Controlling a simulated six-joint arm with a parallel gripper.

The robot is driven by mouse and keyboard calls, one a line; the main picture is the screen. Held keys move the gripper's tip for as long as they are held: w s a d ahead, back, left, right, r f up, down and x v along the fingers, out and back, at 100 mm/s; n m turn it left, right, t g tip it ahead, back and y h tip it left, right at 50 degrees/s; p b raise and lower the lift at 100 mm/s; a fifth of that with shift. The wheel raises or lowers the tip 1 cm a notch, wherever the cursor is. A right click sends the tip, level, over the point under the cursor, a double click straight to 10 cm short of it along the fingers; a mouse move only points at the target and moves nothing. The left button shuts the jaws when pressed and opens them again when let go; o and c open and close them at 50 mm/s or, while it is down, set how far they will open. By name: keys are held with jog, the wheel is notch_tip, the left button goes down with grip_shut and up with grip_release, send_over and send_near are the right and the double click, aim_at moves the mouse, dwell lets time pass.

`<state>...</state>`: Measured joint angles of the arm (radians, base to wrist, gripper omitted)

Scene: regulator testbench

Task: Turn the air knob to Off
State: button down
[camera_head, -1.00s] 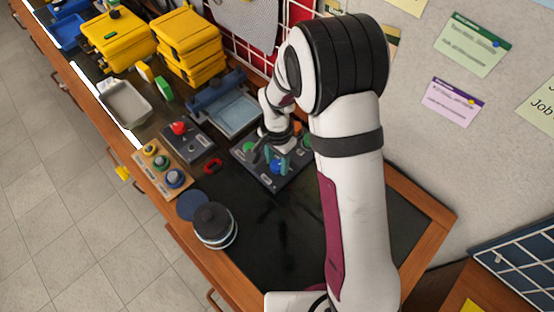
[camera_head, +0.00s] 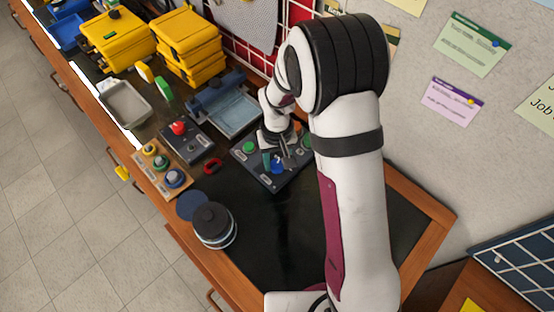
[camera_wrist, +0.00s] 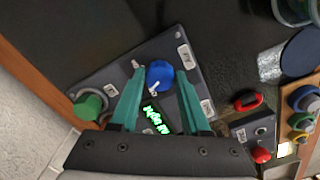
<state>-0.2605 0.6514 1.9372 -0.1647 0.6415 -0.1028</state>
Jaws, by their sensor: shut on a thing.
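The dark control panel (camera_wrist: 100,72) lies on the bench, with a blue knob (camera_wrist: 158,75), a green knob (camera_wrist: 88,105) and a lit green display (camera_wrist: 155,120). In the head view the blue knob (camera_head: 277,167) is partly hidden by my gripper (camera_head: 278,161). In the wrist view my gripper's (camera_wrist: 159,73) two teal fingers stand on either side of the blue knob, shut on it. Small white labels surround the knob; I cannot read them, nor tell which knob is marked air or which way the blue knob points.
A smaller panel with a red button (camera_head: 178,128) and a wooden block with several knobs (camera_head: 162,167) stand to the left. A red ring-shaped item (camera_head: 212,166) lies between. A dark lidded jar (camera_head: 214,226) stands near the front edge. The black bench top right of it is clear.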

aim_at(277, 164)
jog(key=shift+n, duration=2.2)
jog(key=shift+c, duration=1.8)
grip_release()
notch_tip(277, 164, up, 16)
jog(key=shift+f, duration=0.1)
